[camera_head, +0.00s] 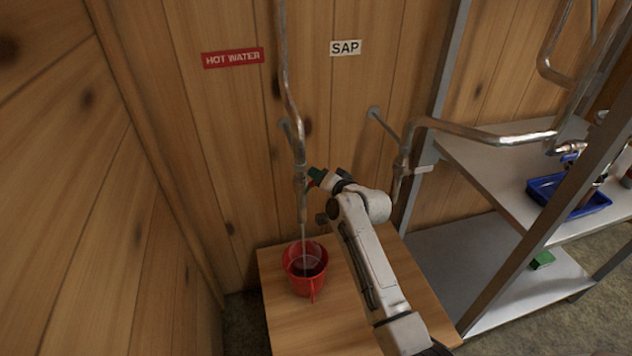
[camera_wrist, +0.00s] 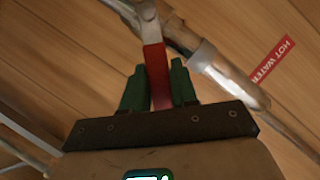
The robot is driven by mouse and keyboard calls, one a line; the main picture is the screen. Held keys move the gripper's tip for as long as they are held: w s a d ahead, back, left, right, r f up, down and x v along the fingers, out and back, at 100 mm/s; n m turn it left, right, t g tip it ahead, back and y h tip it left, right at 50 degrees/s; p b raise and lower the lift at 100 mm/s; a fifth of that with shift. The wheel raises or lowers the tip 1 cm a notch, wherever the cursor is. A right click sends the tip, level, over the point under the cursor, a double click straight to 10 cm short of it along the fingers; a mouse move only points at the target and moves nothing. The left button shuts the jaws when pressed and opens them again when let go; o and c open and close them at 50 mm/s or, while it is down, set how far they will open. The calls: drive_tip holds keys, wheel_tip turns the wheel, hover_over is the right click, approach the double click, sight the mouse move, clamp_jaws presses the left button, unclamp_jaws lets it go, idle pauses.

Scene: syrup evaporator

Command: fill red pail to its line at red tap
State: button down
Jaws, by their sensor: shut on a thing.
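The red pail (camera_head: 320,284) stands upright on a small wooden table, under the spout of the left pipe. A thin pale stream (camera_head: 304,238) runs from the spout into it. A pale ring shows inside the pail, with a darker surface within; I cannot tell exactly how the level sits against the line. The red tap's lever (camera_wrist: 157,72) is a red grip on a metal arm. My gripper (camera_wrist: 158,88) has its green fingers shut on that lever, one on each side. In the head view my gripper (camera_head: 317,177) is beside the pipe, above the pail.
A red HOT WATER sign (camera_head: 233,58) is left of the tap's pipe (camera_head: 300,150); a SAP sign (camera_head: 346,48) is to its right. The wooden table (camera_head: 290,330) is bare in front of the pail. A metal shelf (camera_head: 490,165) with a blue tray (camera_head: 545,194) stands right.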

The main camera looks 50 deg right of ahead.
drive_tip(key=shift+w+a+r+n+p, duration=0.2)
drive_tip(key=shift+a+r+n+p, duration=0.15)
drive_tip(key=shift+n+p, duration=0.2)
drive_tip(key=c, duration=1)
unclamp_jaws()
drive_tip(key=shift+o, duration=0.2)
drive_tip(key=b+v, duration=0.1)
drive_tip(key=v, duration=0.9)
drive_tip(key=shift+s+a+r, duration=0.25)
drive_tip(key=shift+a, duration=0.05)
